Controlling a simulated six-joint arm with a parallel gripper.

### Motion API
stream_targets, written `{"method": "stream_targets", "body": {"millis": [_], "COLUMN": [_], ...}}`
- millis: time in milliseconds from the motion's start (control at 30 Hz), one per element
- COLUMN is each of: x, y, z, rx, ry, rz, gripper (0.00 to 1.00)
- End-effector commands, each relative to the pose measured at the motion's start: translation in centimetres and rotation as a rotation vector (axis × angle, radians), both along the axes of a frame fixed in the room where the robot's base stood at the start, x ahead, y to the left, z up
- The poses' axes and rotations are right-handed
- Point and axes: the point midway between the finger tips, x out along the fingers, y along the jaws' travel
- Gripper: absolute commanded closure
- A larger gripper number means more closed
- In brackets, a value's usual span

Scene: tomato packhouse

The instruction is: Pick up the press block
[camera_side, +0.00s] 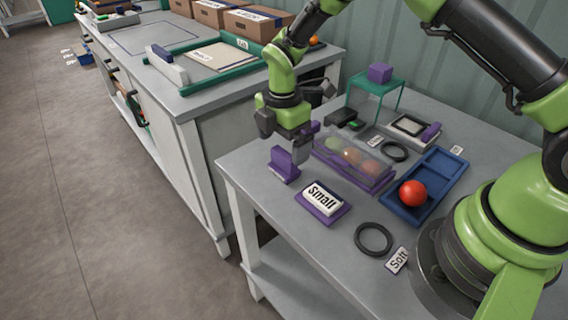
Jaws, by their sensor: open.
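A purple block with an upright plate (284,165) stands near the left edge of the front table. A small purple cube (380,73) sits on top of a green wire-legged stand (377,86) at the back. No label tells which of them is the press block. My gripper (286,138) is open and points down, just above and behind the purple block with the plate. It appears empty. I cannot tell whether a finger touches anything.
A clear-lidded purple box (352,160) with tomatoes stands right of my gripper. A white "Small" block on a purple base (321,202), a blue tray (435,168) with a red tomato (412,193) and black rings (373,239) lie around. The table's front left corner is clear.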

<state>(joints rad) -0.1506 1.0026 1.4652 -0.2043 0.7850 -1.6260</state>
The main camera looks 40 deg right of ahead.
Motion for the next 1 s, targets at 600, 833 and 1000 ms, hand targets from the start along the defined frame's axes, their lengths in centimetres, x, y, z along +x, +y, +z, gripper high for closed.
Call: {"method": "stream_targets", "body": {"millis": [600,833,1000], "x": [-0.6,-0.6,-0.6], "y": [0.2,0.2,0.2], "z": [-6.0,-5.9,-5.9], "rx": [0.003,0.003,0.003], "ry": [-0.003,-0.003,-0.003], "rz": [-0.002,-0.001,-0.001], "gripper": [0.02,0.23,0.57]}}
